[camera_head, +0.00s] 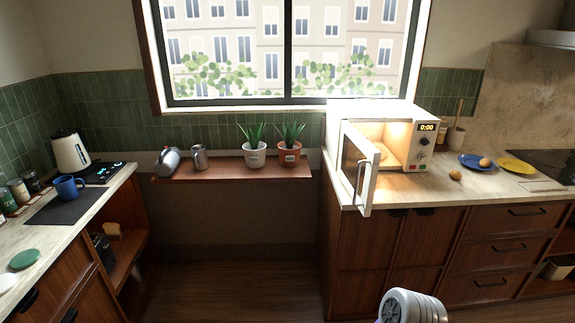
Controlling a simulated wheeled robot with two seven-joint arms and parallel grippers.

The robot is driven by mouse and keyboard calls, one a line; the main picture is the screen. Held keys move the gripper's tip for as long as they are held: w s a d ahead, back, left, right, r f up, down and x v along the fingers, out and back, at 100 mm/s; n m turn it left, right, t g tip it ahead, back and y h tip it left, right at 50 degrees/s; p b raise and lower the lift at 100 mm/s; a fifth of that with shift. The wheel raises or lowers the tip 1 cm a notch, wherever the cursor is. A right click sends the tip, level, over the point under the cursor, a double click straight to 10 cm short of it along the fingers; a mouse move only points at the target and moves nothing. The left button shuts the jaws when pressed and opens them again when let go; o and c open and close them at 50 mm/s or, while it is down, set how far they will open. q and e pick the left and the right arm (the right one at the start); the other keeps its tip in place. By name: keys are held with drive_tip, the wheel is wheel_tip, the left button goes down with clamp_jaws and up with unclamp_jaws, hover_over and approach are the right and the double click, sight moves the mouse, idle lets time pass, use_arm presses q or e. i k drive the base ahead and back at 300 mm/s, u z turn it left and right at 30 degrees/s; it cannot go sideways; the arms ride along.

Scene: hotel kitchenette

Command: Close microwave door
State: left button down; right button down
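A white microwave (386,112) stands on the right-hand counter in front of the window. Its door (360,168) is swung wide open toward me, hinged on the left, with a handle on its free right edge. The lit interior (383,145) looks empty except for a pale plate or turntable at its floor. The panel on its right shows 0:00. Part of my arm, grey and white, shows at the bottom edge, right of centre, well below and apart from the door. Neither gripper's fingers are in view.
An egg-like item (455,175), a blue plate (470,161) and a yellow plate (516,165) lie right of the microwave. Two potted plants stand on a wooden shelf (232,173) to its left. The floor (230,290) before the counter is clear.

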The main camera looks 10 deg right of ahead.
sight(350, 166)
drive_tip(key=u, duration=0.15)
drive_tip(key=i, duration=1.35)
drive_tip(key=z, duration=0.55)
